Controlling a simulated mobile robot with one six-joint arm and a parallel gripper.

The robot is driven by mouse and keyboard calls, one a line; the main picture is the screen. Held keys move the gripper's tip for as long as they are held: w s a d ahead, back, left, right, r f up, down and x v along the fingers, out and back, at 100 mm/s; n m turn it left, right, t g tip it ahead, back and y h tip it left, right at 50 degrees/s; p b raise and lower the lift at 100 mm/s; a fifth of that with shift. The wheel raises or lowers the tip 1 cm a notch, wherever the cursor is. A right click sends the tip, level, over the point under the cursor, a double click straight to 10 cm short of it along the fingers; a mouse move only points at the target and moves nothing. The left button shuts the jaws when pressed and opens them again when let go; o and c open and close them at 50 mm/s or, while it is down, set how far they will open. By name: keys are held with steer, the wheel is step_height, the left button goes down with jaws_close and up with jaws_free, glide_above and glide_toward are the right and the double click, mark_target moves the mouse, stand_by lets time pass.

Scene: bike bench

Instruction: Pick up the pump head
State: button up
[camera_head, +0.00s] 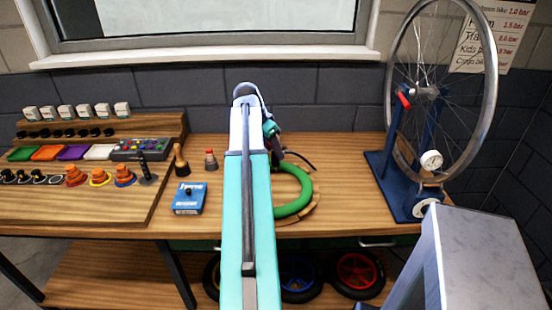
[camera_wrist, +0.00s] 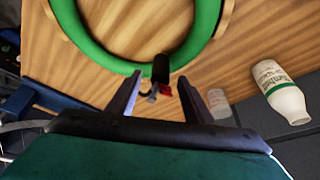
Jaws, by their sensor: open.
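A small black piece with a red lever and a grey part, which looks like the pump head (camera_wrist: 161,70), shows in the wrist view beside the green ring. My gripper (camera_wrist: 160,92) is open, with its two dark fingers on either side of this piece in the picture. I cannot tell whether the fingers touch it or how far above the bench they are. In the head view my arm hides most of this spot, and the pump head cannot be made out.
A white bottle (camera_wrist: 286,98) is close on the right in the wrist view. A blue box (camera_head: 188,198) stands left of my arm. A wheel stand (camera_head: 400,195) is on the right. Bare bench lies between ring and stand.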

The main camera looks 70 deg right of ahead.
mark_target(276, 158)
steer(key=shift+p+x, duration=0.3)
steer(key=shift+x, duration=1.3)
jaws_close()
